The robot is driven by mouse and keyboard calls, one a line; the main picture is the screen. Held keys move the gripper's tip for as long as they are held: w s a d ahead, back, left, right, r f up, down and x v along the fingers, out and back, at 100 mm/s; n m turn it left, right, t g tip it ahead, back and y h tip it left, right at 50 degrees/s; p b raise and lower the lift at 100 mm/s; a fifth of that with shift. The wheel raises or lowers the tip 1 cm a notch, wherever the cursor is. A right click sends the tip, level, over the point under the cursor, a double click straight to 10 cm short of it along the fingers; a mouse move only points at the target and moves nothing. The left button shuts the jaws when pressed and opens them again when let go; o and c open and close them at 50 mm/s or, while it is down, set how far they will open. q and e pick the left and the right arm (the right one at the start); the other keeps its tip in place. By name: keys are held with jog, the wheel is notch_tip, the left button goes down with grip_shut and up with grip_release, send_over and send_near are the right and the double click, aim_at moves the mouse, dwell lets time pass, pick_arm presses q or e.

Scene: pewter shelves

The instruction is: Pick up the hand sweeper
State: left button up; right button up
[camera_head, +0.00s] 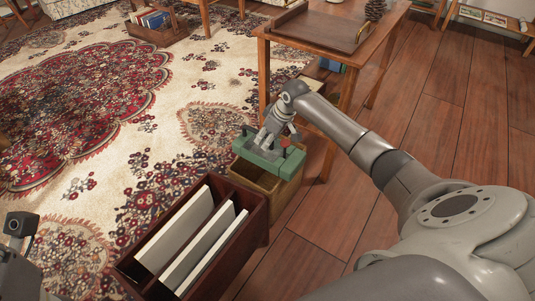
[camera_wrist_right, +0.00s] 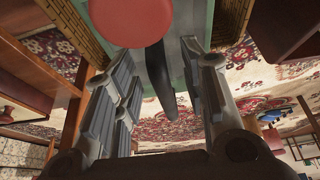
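A green object with red and black parts, which I take to be the hand sweeper (camera_head: 268,158), sits on top of a tan wooden box. In the right wrist view, a red round part (camera_wrist_right: 128,20) and a dark handle-like part (camera_wrist_right: 160,78) show against its green body (camera_wrist_right: 185,22). My right gripper (camera_head: 273,133) reaches down onto it from above. Its fingers (camera_wrist_right: 160,95) are spread, with the dark part between them and a gap on the left. A grey and black part of my left arm or gripper (camera_head: 20,228) shows at the left edge; its fingers are unclear.
The tan box (camera_head: 255,182) stands beside a dark wooden crate (camera_head: 248,235) holding pale flat boards. A wooden table (camera_head: 345,55) with a tray and pine cone stands just behind. A patterned rug lies left; bare wood floor lies right.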

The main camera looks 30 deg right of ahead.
grip_shut()
dwell(0.3)
jog(key=shift+r, duration=0.1)
